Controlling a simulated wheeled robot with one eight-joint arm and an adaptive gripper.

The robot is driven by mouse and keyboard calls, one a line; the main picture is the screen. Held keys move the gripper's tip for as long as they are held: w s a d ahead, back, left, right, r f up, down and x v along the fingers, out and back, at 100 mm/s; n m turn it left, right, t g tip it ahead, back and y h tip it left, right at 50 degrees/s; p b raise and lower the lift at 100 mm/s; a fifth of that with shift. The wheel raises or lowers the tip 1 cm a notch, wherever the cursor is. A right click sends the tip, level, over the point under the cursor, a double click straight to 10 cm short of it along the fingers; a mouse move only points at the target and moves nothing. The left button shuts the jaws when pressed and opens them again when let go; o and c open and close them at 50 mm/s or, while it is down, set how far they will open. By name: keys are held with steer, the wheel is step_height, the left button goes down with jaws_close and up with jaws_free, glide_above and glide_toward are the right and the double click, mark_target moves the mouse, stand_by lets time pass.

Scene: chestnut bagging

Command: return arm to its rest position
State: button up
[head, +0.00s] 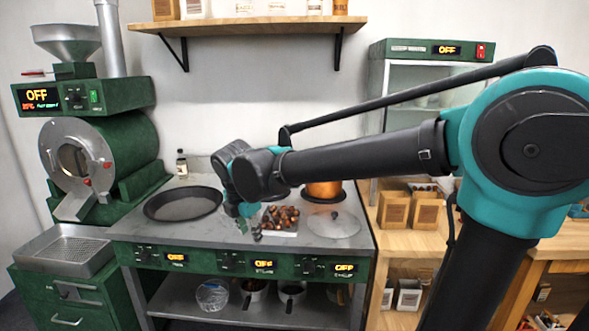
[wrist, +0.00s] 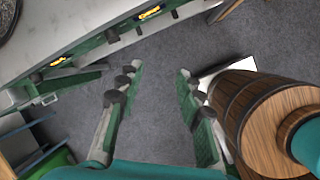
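My gripper (head: 250,222) hangs at the end of my outstretched arm, in front of the green cooking counter in the head view. In the wrist view my gripper (wrist: 158,84) has its two fingers spread wide apart, with only grey floor seen between them. It holds nothing. My arm crosses the head view from the right and hides part of the counter behind it.
A dark pan (head: 183,204), a tray of chestnuts (head: 281,219), a copper pot (head: 323,190) and a glass lid (head: 333,225) sit on the counter. A roaster (head: 100,150) stands left. A wooden barrel (wrist: 245,97) stands beside the right finger in the wrist view.

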steer(key=d+f+m, duration=0.6)
steer(key=d+m, duration=0.2)
steer(key=d, duration=0.3)
steer(key=s+d+f+m, duration=0.5)
steer(key=d+f+m, duration=0.1)
steer(key=d+m, duration=0.3)
steer(key=s+d+f+m, duration=0.5)
steer(key=d+f+m, duration=0.1)
steer(key=d+m, duration=0.4)
steer(key=shift+d+f, duration=0.15)
steer(key=shift+d, duration=0.3)
